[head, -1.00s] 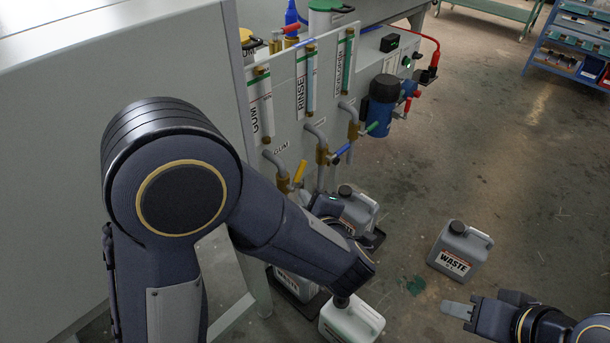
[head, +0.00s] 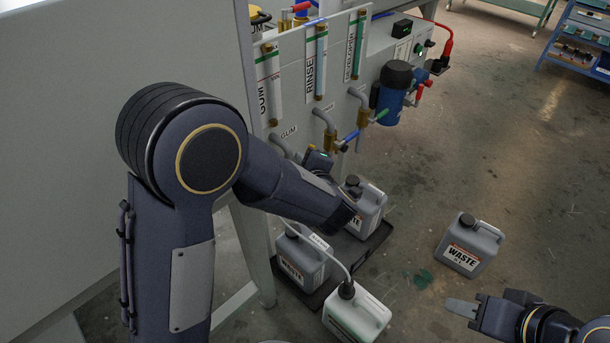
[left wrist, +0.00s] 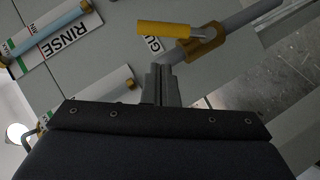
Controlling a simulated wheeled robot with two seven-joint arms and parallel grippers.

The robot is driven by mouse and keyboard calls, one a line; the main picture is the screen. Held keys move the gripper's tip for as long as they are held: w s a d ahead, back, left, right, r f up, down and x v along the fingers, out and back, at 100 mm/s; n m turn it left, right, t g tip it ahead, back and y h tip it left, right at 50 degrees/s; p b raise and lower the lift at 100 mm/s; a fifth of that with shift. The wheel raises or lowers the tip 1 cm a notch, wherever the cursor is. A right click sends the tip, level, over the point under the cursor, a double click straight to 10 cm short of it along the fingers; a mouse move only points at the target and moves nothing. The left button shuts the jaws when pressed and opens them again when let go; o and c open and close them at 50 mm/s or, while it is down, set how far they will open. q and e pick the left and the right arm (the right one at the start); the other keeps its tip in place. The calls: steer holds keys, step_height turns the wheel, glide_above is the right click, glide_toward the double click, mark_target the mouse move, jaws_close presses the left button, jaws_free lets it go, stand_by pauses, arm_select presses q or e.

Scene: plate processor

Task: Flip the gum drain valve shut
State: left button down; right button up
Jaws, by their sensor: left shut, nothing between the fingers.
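The gum drain valve has a yellow handle (left wrist: 165,28) and a brass body (left wrist: 203,42) on a grey pipe, seen in the left wrist view. The handle lies at a slant to the pipe. My left gripper (left wrist: 160,72) is shut and empty, its tips just below the handle and apart from it in the picture.
The rinse valve with a blue handle (head: 351,136) and the developer valve with a green handle (head: 382,115) sit close by. Waste jugs (head: 304,264) stand in a black tray (head: 377,241) below. Another waste jug (head: 469,246) stands on open floor.

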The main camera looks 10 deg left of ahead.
arm_select(q)
steer(key=shift+w+d+f+b, duration=0.15)
steer(key=shift+w+d+f, duration=0.15)
steer(key=shift+w+f, duration=0.25)
steer(key=shift+w+d+f+b, duration=0.15)
steer(key=shift+w+d+f, duration=0.15)
steer(key=shift+w, duration=0.3)
steer(key=w+d+f+m+g+y+p, duration=0.1)
steer(key=w+d+f+m+g+p, duration=0.1)
steer(key=p, duration=1.7)
steer(key=shift+w+d+f+m+g+y, duration=0.4)
steer(key=shift+w+f+m+g, duration=0.2)
steer(key=shift+w+m+g, duration=0.8)
steer(key=shift+s, duration=0.15)
